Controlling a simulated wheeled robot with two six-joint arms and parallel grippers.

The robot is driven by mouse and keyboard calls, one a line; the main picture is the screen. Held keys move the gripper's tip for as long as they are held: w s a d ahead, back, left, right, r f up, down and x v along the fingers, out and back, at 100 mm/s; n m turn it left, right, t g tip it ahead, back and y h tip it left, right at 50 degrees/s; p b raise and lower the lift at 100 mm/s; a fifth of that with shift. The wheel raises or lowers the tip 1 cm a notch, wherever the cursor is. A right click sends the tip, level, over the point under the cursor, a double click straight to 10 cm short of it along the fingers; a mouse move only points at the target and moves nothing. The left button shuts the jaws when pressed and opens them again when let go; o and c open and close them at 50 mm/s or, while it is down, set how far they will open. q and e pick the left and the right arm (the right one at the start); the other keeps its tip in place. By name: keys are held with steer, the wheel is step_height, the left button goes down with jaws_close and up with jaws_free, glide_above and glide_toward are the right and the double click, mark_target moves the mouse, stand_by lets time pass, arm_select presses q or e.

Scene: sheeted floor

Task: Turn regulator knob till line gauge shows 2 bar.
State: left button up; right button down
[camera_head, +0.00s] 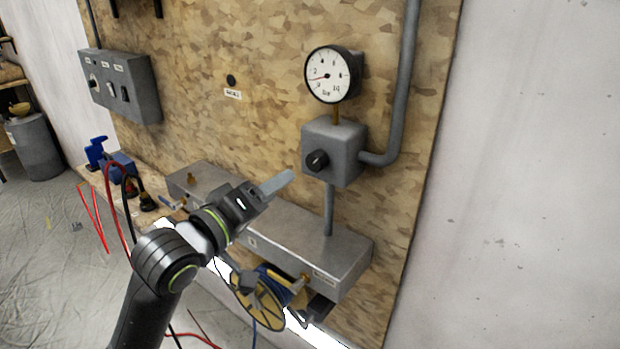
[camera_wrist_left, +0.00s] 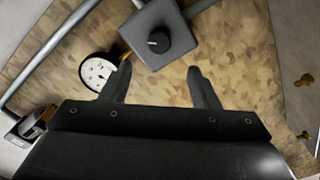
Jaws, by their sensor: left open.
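The regulator is a grey box on the board with a black knob (camera_head: 317,160) on its front. The round white line gauge (camera_head: 333,74) sits above the box, and its red needle points left, between the 0 and 2 marks. My left gripper (camera_head: 280,182) is in front of the board, left of and slightly below the knob. In the left wrist view its two fingers (camera_wrist_left: 160,88) are apart with nothing between them. The knob (camera_wrist_left: 158,42) shows there beyond the fingertips, with the gauge (camera_wrist_left: 98,72) partly behind one finger. My right gripper is not in view.
A grey pipe (camera_head: 402,85) runs up from the regulator's right side. Below is a metal manifold box (camera_head: 310,235) with fittings and a hose reel (camera_head: 258,302). A grey switch box (camera_head: 128,88) hangs at the left. The board between the switch box and gauge is mostly clear.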

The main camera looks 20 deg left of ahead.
mark_target(312, 164)
arm_select(q)
steer(key=x, duration=1)
steer(key=shift+w+d+p, duration=0.2)
steer(key=shift+w+p, duration=0.1)
steer(key=shift+p, duration=0.1)
steer(key=c, duration=1)
steer(key=shift+o, duration=0.2)
steer(key=m+p, duration=0.1)
steer(key=m, duration=0.2)
steer(key=shift+m, duration=0.4)
steer(key=m, duration=0.4)
steer(key=shift+m, duration=0.4)
